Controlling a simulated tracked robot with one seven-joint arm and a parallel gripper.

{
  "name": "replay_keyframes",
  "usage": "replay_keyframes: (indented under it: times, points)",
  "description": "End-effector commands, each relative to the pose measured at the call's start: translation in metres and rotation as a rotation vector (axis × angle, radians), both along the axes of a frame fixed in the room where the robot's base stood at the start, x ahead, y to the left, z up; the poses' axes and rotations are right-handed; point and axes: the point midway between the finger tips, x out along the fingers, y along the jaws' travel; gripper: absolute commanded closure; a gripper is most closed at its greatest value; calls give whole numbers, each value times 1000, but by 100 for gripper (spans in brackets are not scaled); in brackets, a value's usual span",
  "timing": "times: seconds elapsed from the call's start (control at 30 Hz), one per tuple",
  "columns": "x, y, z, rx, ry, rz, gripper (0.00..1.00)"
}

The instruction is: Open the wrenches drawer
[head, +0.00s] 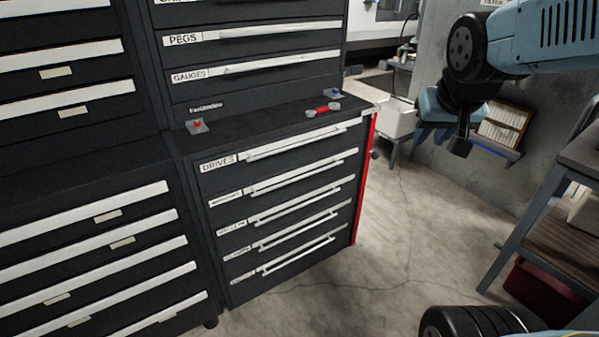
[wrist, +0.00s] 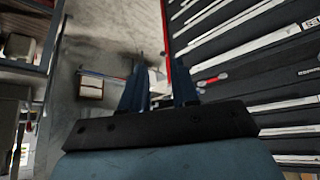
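A black drawer cabinet (head: 283,213) stands in the middle of the head view, with several drawers, long pale handles and white labels. The top drawer's label (head: 219,163) reads DRIVES. The labels below it, such as the second one (head: 226,198), are too small to read surely, so I cannot tell which is the wrenches drawer. All these drawers look shut. My gripper (head: 461,140) hangs in the air to the right of the cabinet, apart from it. In the wrist view my gripper (wrist: 159,88) has its two fingers spread, with nothing between them.
A red-handled tool (head: 323,110) and small items lie on the cabinet top. More drawer units stand left (head: 80,240) and behind. A grey workbench (head: 560,200) with a red bin (head: 545,292) stands at the right. The concrete floor (head: 400,240) between is clear.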

Motion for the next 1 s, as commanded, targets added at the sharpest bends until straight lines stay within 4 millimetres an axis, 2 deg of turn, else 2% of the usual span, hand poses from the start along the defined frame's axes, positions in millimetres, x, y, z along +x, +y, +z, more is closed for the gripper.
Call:
replay_keyframes:
  times: [0.03, 0.2, 0.5, 0.8, 1.0]
  points:
    - [18, 0, -6, -2, -9, -6, 71]
    - [74, 5, -24, -4, -72, -8, 71]
    - [163, 22, -69, 53, -177, 14, 71]
    - [233, 49, -128, 186, -271, 51, 71]
    - [267, 75, -175, 314, -314, 82, 71]
